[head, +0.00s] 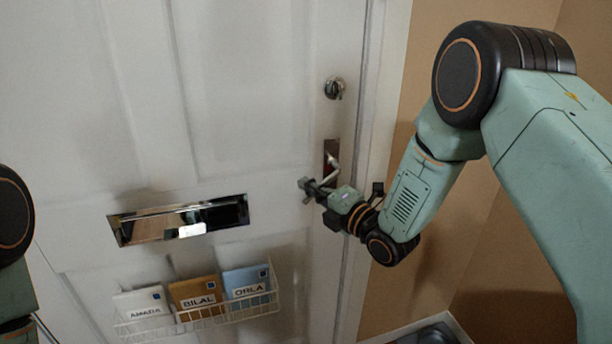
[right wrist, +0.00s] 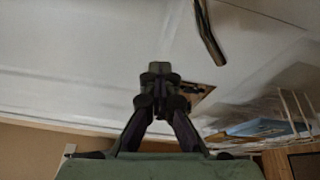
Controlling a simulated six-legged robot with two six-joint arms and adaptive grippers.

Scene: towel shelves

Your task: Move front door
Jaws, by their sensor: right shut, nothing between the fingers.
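The white front door (head: 240,110) fills the left and middle of the head view and looks closed against its white frame. A silver lever handle (head: 332,168) on a dark plate is near the door's right edge, below a round lock (head: 334,88). My right gripper (head: 309,190) is at the handle, just below and left of the lever; whether they touch I cannot tell. My left gripper is out of view.
A shiny letter slot (head: 180,218) is left of the handle. Below it hangs a white wire basket (head: 200,316) with named envelopes, such as the brown one (head: 196,295). A tan wall (head: 400,290) stands right of the frame, with a dark object (head: 432,335) at the bottom.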

